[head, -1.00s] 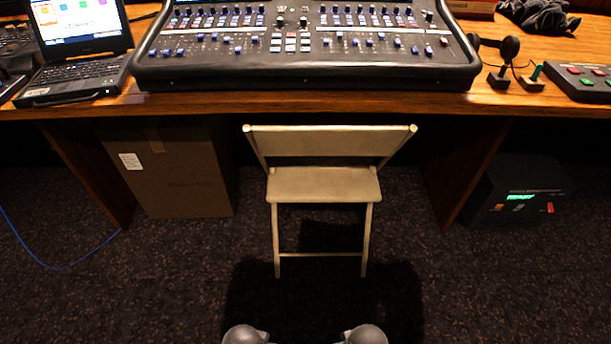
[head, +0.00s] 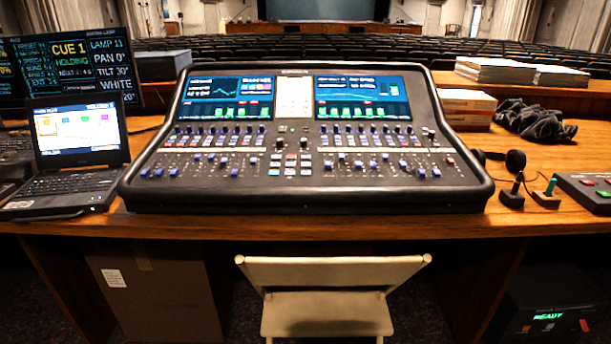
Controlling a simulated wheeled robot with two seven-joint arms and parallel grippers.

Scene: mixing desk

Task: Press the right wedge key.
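At the right of the desk, two small dark blocks with upright levers stand side by side. The left one (head: 511,197) has a black lever and the right one (head: 546,200) has a teal lever. A dark box with red and green buttons (head: 590,190) sits at the right edge, partly cut off. I cannot tell which of these, if any, is the right wedge key. The large mixing console (head: 300,195) fills the middle of the desk, with two lit screens and many small knobs and keys. Neither of my grippers is in view.
A laptop (head: 75,150) stands open left of the console. Headphones (head: 514,161), a black cloth bundle (head: 535,120) and paper stacks (head: 500,69) lie to the right. A cream folding chair (head: 330,270) stands in front of the desk (head: 320,225).

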